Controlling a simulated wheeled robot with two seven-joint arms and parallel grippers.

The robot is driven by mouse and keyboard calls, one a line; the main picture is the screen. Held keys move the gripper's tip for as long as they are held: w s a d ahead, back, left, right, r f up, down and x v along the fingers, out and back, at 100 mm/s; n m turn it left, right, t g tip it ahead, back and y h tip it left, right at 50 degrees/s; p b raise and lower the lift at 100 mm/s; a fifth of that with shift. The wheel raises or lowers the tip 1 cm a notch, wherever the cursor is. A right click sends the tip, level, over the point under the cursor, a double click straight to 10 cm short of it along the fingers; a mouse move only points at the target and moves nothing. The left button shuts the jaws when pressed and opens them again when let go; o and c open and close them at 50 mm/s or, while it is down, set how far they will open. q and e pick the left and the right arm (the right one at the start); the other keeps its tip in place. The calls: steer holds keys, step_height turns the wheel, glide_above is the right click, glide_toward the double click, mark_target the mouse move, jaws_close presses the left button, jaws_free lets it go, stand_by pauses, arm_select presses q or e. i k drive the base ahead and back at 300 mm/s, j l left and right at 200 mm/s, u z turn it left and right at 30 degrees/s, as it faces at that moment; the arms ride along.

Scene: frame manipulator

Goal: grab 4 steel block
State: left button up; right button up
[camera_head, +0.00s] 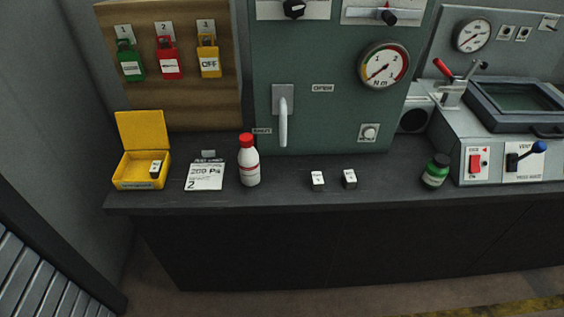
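Two small blocks with pale tops and dark marks stand on the dark counter in front of the green cabinet. One is the left block (317,180), and the other is the right block (349,178), a short gap apart. A similar small block (155,168) sits inside the open yellow box (142,184) at the counter's left end. The marks on the blocks are too small to read. Neither of my grippers shows in the head view.
A white bottle with a red cap (249,166) and a paper card (205,177) stand left of the two blocks. A green jar (435,172) is to the right, beside a grey control console (500,162). A lever handle (283,122) juts from the cabinet (325,60). The counter (280,196) is clear around the two blocks.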

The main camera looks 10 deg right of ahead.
mark_target(350, 180)
steer(key=i+l, duration=0.1)
steer(key=l, duration=0.85)
steer(key=i+l, duration=0.15)
steer(key=l, duration=0.3)
steer(key=l+z, duration=0.1)
steer(key=l, duration=0.35)
steer(key=i, duration=0.05)
